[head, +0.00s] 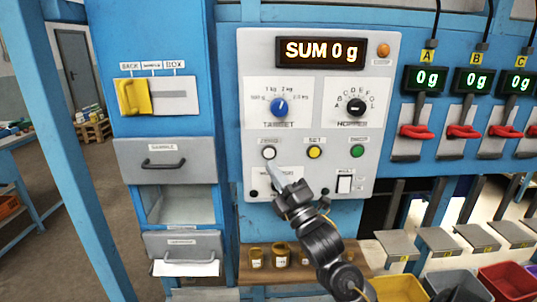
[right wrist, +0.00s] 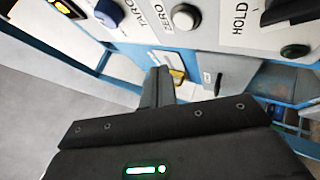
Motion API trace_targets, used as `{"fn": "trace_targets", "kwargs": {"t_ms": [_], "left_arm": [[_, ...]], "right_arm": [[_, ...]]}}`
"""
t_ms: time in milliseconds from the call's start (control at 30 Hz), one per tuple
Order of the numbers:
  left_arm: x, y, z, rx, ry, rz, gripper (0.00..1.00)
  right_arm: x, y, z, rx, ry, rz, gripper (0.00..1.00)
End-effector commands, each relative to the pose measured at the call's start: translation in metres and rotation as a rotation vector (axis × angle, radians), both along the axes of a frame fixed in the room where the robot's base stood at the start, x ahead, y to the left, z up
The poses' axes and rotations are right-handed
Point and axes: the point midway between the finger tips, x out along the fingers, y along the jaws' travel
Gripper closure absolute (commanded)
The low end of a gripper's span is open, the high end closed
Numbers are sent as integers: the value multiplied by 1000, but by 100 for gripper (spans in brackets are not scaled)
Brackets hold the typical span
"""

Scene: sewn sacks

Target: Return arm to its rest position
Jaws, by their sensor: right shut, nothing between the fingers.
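My right arm comes up from the bottom of the head view. My right gripper (head: 272,170) is shut and empty, its tip in front of the grey control panel (head: 385,100), just below the white ZERO button (head: 269,153). I cannot tell whether it touches the panel. In the right wrist view the shut fingers (right wrist: 158,85) point up toward the panel, and the white ZERO button (right wrist: 186,17) lies above and right of them. The gripper and arm hide part of the panel's lower label. My left gripper is not in view.
The display (head: 321,52) reads SUM 0 g. Left are a yellow lever (head: 133,97) and drawers (head: 165,160). Small jars (head: 281,254) stand on a shelf by my forearm. Red levers (head: 464,131) and bins (head: 400,288) are at right. Open floor lies far left.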

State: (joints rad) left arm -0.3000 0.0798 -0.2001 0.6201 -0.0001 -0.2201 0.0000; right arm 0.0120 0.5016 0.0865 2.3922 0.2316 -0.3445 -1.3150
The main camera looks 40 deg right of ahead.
Motion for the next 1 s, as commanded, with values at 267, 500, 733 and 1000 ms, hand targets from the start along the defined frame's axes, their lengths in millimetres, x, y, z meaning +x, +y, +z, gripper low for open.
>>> {"fn": "trace_targets", "kwargs": {"t_ms": [267, 500, 733, 1000], "left_arm": [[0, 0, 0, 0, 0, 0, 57], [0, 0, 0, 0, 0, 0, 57], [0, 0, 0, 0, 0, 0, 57], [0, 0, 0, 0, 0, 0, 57]], "right_arm": [[0, 0, 0, 0, 0, 0, 100], [0, 0, 0, 0, 0, 0, 100], [2, 2, -14, 39, 45, 17, 100], [-8, 34, -174, 548, 556, 104, 100]]}}
